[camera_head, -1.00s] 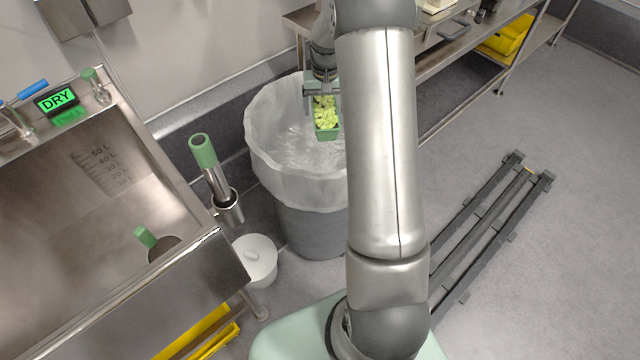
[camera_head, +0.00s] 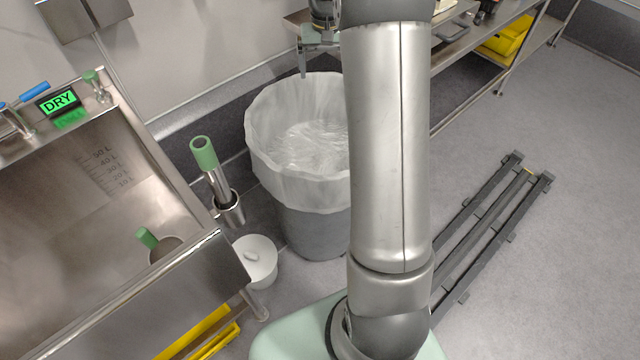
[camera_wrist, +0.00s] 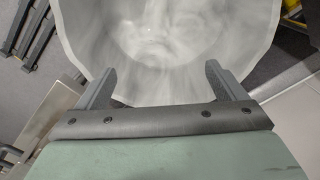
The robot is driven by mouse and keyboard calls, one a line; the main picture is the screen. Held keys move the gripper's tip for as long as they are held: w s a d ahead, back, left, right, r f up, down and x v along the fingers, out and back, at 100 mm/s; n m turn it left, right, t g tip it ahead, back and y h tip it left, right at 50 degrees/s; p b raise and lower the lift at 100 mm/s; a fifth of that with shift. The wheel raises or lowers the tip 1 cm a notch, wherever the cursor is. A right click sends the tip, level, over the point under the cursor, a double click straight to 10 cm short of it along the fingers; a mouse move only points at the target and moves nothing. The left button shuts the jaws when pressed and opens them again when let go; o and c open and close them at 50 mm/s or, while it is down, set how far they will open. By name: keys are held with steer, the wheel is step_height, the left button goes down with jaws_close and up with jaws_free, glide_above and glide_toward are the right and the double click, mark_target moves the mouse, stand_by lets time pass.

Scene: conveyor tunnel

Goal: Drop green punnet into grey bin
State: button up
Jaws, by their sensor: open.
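The grey bin (camera_head: 312,232) stands on the floor, lined with a translucent white bag (camera_head: 268,150) folded over its rim. My gripper (camera_wrist: 161,78) is open and empty; its two fingers point toward the bin's lined opening (camera_wrist: 160,35) in the wrist view. In the head view one finger shows beyond and above the bin's far rim, and my arm covers the other and the bin's right side. The green punnet is not visible in either current view; the part of the liner that I see shows only crumpled film.
A steel sink (camera_head: 130,270) with a DRY display (camera_head: 58,102) is at left. A green-handled tool in a holder (camera_head: 228,208) and a white tub (camera_head: 256,262) stand between sink and bin. A steel bench (camera_head: 455,70) is behind; a dark rail frame (camera_head: 490,225) lies on the floor at right.

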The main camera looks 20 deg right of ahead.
steer(key=shift+r, duration=2.1)
steer(key=shift+a, duration=0.1)
steer(key=s+a+r+n+p, duration=0.1)
steer(key=s+a+r+p, duration=0.2)
steer(key=s+a, duration=0.4)
steer(key=s+a+r+n+p, duration=0.1)
steer(key=s+a+r+p, duration=0.15)
steer(key=s+a, duration=0.5)
steer(key=s+a+f+n+p, duration=0.1)
steer(key=s, duration=0.8)
steer(key=s+a+f+n+p, duration=0.1)
steer(key=s+a, duration=0.1)
steer(key=s, duration=0.7)
steer(key=shift+s+a+f, duration=0.15)
steer(key=shift+f, duration=0.2)
